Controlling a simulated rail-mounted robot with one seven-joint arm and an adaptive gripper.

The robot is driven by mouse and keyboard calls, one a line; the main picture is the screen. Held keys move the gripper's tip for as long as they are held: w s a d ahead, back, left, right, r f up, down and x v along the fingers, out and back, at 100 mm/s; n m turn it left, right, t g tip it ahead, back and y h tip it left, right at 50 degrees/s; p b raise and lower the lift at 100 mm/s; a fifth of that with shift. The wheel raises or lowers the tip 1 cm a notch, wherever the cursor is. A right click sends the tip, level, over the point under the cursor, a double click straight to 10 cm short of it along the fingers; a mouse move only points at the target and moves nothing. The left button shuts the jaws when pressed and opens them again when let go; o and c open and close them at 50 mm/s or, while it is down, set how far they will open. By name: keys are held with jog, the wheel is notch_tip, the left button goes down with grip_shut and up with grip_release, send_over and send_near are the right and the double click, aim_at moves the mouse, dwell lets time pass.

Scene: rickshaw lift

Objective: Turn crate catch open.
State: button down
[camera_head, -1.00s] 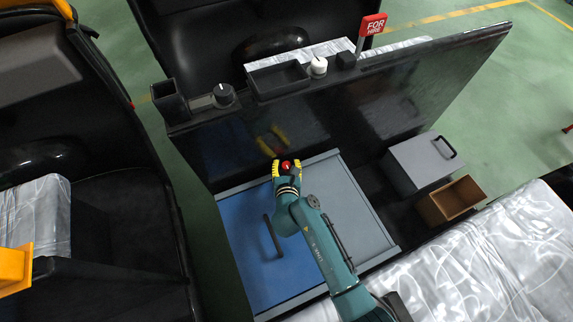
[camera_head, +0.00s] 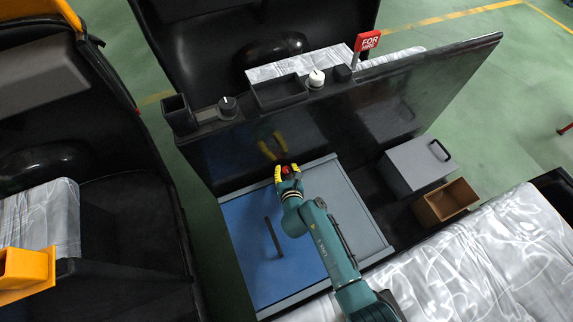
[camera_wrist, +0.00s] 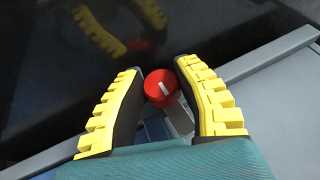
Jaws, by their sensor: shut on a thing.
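The crate catch is a round red knob (camera_wrist: 161,88) with a white mark on its face. In the wrist view it sits between the tips of the two yellow-padded fingers of my gripper (camera_wrist: 160,86), which are shut on it. The white mark runs slantwise. In the head view my gripper (camera_head: 288,171) is at the far edge of the crate's lid, by the dark panel, and mostly covers the knob. The crate (camera_head: 365,222) has a blue left part with a dark bar handle (camera_head: 273,238) and a grey right part.
The upright dark panel (camera_head: 375,105) stands just beyond the crate and mirrors my fingers. A grey box with a handle (camera_head: 417,166) and an open brown box (camera_head: 446,201) are to the right. A dark knob (camera_head: 228,105) and a white knob (camera_head: 316,78) sit on the panel's top.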

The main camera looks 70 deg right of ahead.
jog(key=shift+d+r+n+t+y+p, duration=0.1)
jog(key=shift+r+n+t+y+p, duration=0.3)
jog(key=shift+p, duration=0.85)
jog(key=shift+r+n+t+y+p, duration=0.15)
jog(key=shift+n+t+p, duration=0.3)
jog(key=shift+p, duration=0.8)
jog(key=shift+f+n+t+y+p, duration=0.35)
jog(key=shift+n+t+y+p, duration=0.3)
jog(key=shift+p, duration=0.4)
jog(key=shift+f+n+t+y, duration=0.2)
jog(key=shift+n+t+y, duration=0.65)
jog(key=shift+n, duration=0.35)
jog(key=shift+f+n+t+y, duration=0.1)
jog(key=shift+n+t+y, duration=0.35)
jog(key=shift+n+y, duration=0.55)
jog(key=shift+y+b, duration=0.35)
jog(key=c, duration=1)
grip_release()
jog(key=shift+s, duration=0.1)
